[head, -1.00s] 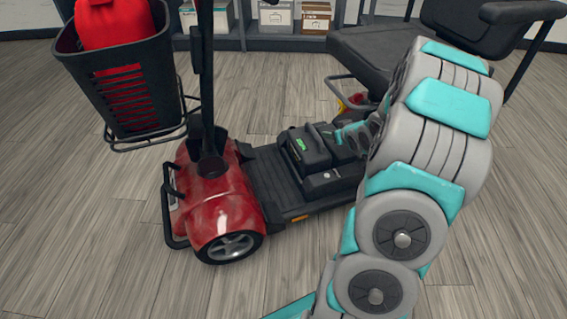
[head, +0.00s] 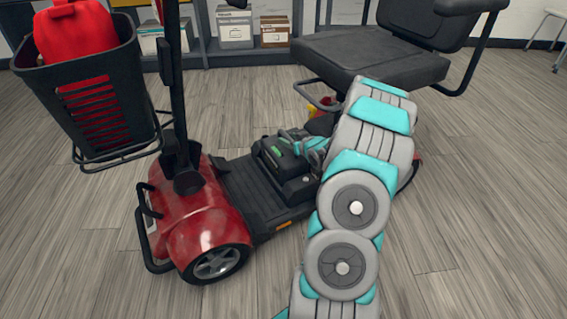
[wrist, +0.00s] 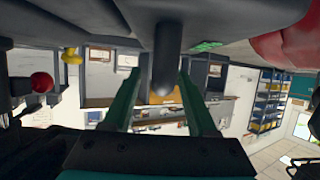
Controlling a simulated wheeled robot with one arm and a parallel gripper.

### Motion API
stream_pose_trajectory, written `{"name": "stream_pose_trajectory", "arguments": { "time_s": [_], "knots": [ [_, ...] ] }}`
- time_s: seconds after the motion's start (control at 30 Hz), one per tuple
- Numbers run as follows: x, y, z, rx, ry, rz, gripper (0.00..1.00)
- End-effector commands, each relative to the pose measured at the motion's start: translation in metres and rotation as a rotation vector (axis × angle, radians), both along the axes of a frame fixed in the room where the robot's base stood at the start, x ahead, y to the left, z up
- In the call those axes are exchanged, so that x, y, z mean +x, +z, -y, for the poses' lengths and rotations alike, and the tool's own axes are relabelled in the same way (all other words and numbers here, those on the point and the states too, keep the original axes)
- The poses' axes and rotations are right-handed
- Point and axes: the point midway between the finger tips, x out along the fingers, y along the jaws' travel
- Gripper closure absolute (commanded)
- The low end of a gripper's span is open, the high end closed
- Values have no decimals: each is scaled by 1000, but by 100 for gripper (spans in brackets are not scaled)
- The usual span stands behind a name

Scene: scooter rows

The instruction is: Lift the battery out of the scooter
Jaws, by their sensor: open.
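The battery (head: 272,158) is a dark box with a green mark, sitting on the red and black scooter's (head: 205,225) deck in front of the seat. In the wrist view its grey surface (wrist: 225,50) fills the top, with the green mark beside the handle. My gripper (head: 297,140) is at the top of the battery, its teal fingers partly hidden by my arm. In the wrist view my gripper (wrist: 160,78) is open, and the dark rounded handle (wrist: 166,50) lies between its two fingers. I cannot tell whether either finger touches it.
The padded seat (head: 365,50) with armrests overhangs behind my gripper. Shelves with boxes (head: 235,27) are at the back.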

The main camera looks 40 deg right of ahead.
Motion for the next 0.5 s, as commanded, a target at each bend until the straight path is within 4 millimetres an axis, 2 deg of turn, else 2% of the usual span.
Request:
{"name": "stream_pose_trajectory", "arguments": {
  "time_s": [0.1,0.37,0.5],
  "knots": [
    [9,-7,0,3,0,-4,42],
    [12,-7,1,3,-1,-4,42],
    [11,-6,1,2,-1,-4,56]
  ]
}}
